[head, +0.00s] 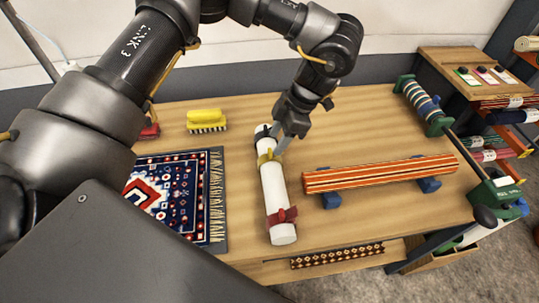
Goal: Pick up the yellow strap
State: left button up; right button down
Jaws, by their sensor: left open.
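The yellow strap (268,158) is around the upper part of a white roll (274,190) that lies lengthwise on the wooden table. A red strap (281,216) with a knot or bow is around the roll's near end. A dark band shows at its far end, partly hidden by my gripper. My left gripper (274,147) is open at the roll's far end, with its fingertips close to the yellow strap. I cannot tell whether they touch it. My right gripper is not in view.
A patterned rug (180,195) lies left of the roll, with a yellow brush (206,120) behind it. An orange striped roll (380,174) rests on blue supports to the right. Green stands hold a bar (463,146) at the table's right. Bare table lies around the roll.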

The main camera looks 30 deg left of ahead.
aim_at(271, 151)
pick_arm(q)
jog(key=shift+w+f, duration=0.45)
jog(key=shift+w, duration=0.3)
jog(key=shift+s+a+f+p, duration=0.1)
jog(key=shift+s+f+p, duration=0.2)
jog(key=shift+f+p, duration=0.1)
jog(key=shift+s+a+f+p, duration=0.45)
jog(key=shift+s+f+p, duration=0.1)
jog(key=shift+s+f, duration=0.25)
jog(key=shift+w+a+f, duration=0.15)
jog(key=shift+f, duration=0.35)
jog(key=shift+w+a+f, duration=0.15)
jog(key=shift+f, duration=0.35)
jog(key=shift+s+d+r, duration=0.1)
jog(key=shift+s, duration=0.1)
jog(key=shift+c, duration=0.2)
jog(key=shift+w, duration=0.1)
grip_shut()
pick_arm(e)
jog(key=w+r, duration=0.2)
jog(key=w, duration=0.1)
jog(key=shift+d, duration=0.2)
